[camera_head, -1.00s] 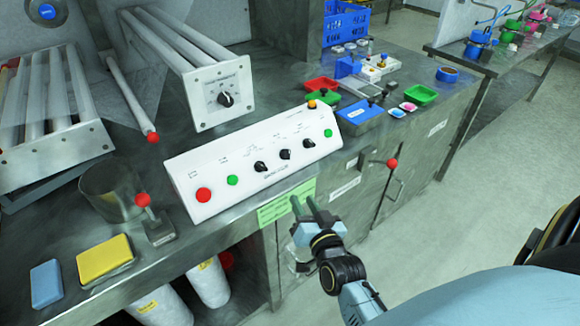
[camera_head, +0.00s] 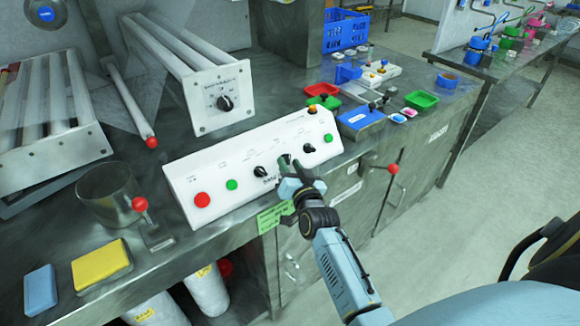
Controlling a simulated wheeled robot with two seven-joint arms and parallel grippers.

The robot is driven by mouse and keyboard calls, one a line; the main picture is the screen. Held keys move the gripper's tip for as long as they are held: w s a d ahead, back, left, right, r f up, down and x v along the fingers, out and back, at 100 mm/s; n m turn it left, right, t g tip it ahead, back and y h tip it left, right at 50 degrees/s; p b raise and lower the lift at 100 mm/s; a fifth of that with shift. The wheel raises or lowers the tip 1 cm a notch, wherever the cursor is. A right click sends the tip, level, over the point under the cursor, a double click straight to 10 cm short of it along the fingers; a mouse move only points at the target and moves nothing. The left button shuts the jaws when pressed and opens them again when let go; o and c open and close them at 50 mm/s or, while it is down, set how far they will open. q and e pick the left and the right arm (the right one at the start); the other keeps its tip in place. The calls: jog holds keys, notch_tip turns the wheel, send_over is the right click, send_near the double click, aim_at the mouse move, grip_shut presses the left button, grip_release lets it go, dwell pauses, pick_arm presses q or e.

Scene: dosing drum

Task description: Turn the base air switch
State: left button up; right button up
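A white sloped control panel (camera_head: 210,172) stands on the steel bench. It carries a red button (camera_head: 202,200), green buttons, an orange button at its top right and a row of black rotary switches. The left black switch (camera_head: 260,172) and the right black switch (camera_head: 309,148) show; the middle one is hidden behind my gripper. The panel's labels are too small to read. My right gripper (camera_head: 287,163) is at the middle switch, in front of the panel. Whether its fingers touch or hold the switch cannot be told. My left gripper is not in view.
A white box with a black dial (camera_head: 225,102) stands behind the panel. A red-knobbed lever (camera_head: 141,204) and a metal beaker (camera_head: 104,192) stand to the left. Another red-knobbed lever (camera_head: 393,169) sticks out at the right front. Colored trays lie at the right.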

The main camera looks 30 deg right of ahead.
jog(key=shift+w, duration=0.15)
grip_shut()
